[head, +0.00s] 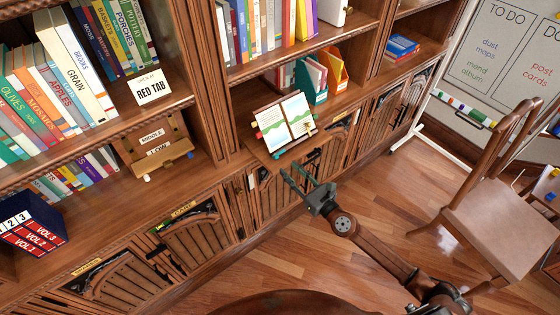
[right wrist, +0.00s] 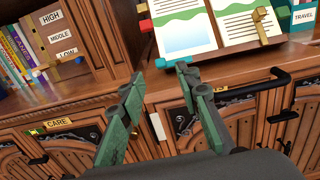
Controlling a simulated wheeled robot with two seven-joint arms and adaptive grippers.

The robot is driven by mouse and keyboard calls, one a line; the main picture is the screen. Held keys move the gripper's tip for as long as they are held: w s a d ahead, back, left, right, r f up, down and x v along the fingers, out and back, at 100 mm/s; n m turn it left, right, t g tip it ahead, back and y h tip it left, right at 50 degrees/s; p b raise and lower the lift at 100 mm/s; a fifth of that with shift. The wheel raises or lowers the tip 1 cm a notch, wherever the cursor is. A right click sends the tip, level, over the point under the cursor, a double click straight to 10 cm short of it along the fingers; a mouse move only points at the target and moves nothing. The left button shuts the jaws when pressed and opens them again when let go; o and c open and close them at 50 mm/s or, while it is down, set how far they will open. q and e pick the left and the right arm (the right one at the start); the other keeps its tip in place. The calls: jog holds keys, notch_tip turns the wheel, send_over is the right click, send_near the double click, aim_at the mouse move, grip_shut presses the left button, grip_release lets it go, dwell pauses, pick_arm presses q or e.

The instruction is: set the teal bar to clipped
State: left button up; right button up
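An open picture book (head: 286,122) rests on a tilted stand on a ledge of the bookcase; it also shows at the top of the right wrist view (right wrist: 186,28). My left gripper is not in view.
A wooden board with HIGH, MIDDLE and LOW labels (right wrist: 58,38) stands to the left. A black handle (right wrist: 250,88) juts out below the book at right. Carved cabinet doors (head: 200,240) line the lower front. A wooden chair (head: 500,220) stands at right; the floor between is clear.

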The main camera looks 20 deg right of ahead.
aim_at(277, 157)
jog(key=x, duration=0.6)
jog(key=shift+w+a, duration=0.1)
jog(key=shift+w, duration=0.25)
jog(key=shift+c, duration=0.2)
grip_shut()
